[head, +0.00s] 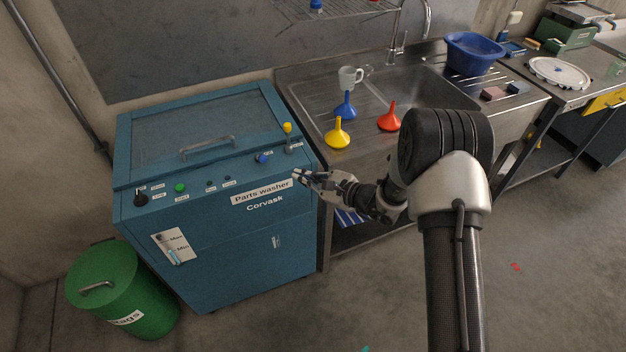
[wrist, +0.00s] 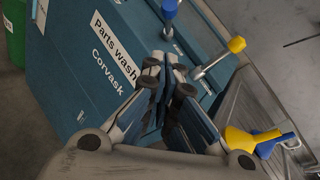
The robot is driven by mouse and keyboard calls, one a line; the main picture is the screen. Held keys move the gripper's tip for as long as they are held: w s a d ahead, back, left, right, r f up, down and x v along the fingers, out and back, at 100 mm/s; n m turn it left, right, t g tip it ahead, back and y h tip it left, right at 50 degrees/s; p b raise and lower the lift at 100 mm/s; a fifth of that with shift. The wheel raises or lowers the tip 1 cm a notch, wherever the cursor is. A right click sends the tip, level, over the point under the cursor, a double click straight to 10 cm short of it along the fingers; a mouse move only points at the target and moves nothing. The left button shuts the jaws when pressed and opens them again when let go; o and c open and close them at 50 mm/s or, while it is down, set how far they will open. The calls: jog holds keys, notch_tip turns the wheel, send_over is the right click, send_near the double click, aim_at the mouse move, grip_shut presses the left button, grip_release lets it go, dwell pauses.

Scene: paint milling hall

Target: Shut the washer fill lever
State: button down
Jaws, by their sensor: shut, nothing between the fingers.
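The blue parts washer (head: 235,235) stands at the left with a sloped control strip under its lid. A lever with a yellow knob (head: 287,128) stands up at the strip's right end; in the wrist view its metal stem and yellow knob (wrist: 237,44) point up and right. A blue-knobbed control (head: 263,158) sits to its left, also in the wrist view (wrist: 170,8). Their small labels are unreadable, so I cannot tell which is the fill lever. My gripper (head: 298,175) is shut and empty by the washer's front right edge, apart from both knobs; its fingers (wrist: 168,75) show in the wrist view.
A black knob (head: 141,199) and a green button (head: 180,188) are further left on the strip. A steel sink bench (head: 310,110) adjoins on the right, with yellow (head: 337,135), blue (head: 346,108) and red (head: 389,118) funnels. A green bin (head: 125,285) stands at lower left.

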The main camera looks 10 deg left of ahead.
aim_at(261, 158)
jog(key=w+a, duration=0.1)
jog(key=a, duration=0.4)
jog(key=w+a+b, duration=0.1)
jog(key=a, duration=0.1)
jog(key=shift+w+a+r, duration=0.25)
jog(key=shift+w, duration=0.1)
jog(key=shift+w+a+r+p, duration=0.1)
jog(key=shift+r+p, duration=0.3)
jog(key=shift+p, duration=0.15)
